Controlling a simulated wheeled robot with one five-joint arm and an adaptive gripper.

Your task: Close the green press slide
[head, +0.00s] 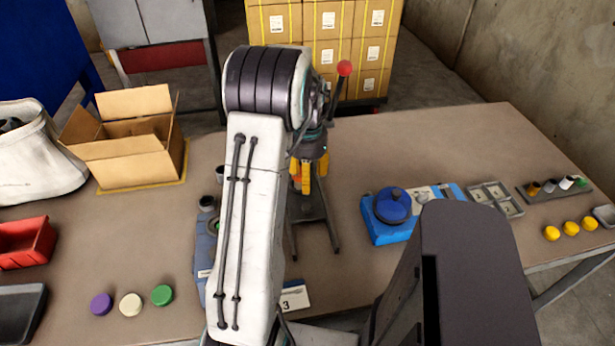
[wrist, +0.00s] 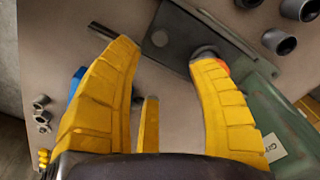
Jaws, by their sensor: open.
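My gripper (head: 313,178) hangs over the middle of the table, its yellow fingers pointing down. In the wrist view my gripper (wrist: 160,50) is open, with its fingers spread and nothing seen held. A green body with a white label, apparently the green press (wrist: 290,140), is at the right edge, beside and partly behind the right finger. A dark flat rail or plate (wrist: 178,28) runs near the fingertips, with a dark round end at the right fingertip; I cannot tell whether they touch. In the head view my arm hides most of the press; which part is the slide is unclear.
A lever with a red ball (head: 344,68) rises beside my wrist. A blue device (head: 390,228) stands right of the gripper. A cardboard box (head: 125,150) and red bin (head: 25,243) are at left. Purple, cream and green discs (head: 162,295) lie front left. The back right table is clear.

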